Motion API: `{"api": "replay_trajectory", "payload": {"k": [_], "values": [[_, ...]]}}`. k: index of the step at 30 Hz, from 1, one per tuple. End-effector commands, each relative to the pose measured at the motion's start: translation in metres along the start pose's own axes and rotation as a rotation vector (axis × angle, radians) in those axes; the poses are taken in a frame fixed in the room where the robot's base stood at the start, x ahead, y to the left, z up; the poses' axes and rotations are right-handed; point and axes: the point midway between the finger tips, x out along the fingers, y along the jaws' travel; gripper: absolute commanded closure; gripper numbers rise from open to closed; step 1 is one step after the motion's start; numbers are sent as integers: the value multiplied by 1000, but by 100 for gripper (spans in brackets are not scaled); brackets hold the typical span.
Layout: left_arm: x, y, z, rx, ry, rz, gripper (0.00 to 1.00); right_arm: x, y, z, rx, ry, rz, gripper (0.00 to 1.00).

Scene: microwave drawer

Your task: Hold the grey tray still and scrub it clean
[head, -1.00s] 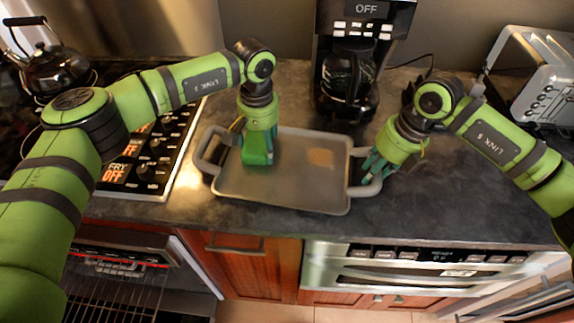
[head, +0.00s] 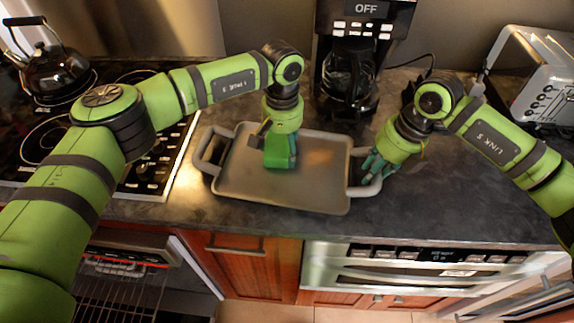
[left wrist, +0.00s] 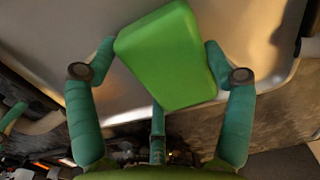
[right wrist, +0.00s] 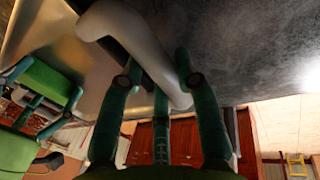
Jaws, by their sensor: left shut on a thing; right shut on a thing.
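The grey tray (head: 240,182) lies flat on the dark counter, with a handle at each end. My left gripper (head: 280,160) is shut on a green sponge (left wrist: 168,55) and holds it down at the tray's middle. I cannot tell if the sponge presses on the surface. A faint brownish patch (head: 319,161) shows on the tray just right of the sponge; part of it may be hidden. My right gripper (head: 374,165) is shut on the tray's right handle (right wrist: 150,50), which passes between its fingers in the right wrist view.
A coffee maker (head: 350,70) stands behind the tray and a toaster (head: 540,85) at the back right. The stove with a black kettle (head: 52,72) is on the left. The counter's front edge runs close below the tray.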

Motion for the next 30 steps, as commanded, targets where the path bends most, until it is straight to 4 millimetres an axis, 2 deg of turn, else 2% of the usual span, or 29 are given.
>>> {"api": "replay_trajectory", "payload": {"k": [7,30], "values": [[0,7,1,1,-1,0,77,-1,2,0,-3,-2,5,100],[3,48,5,3,-3,3,77,-2,3,0,-4,-3,6,100]]}}
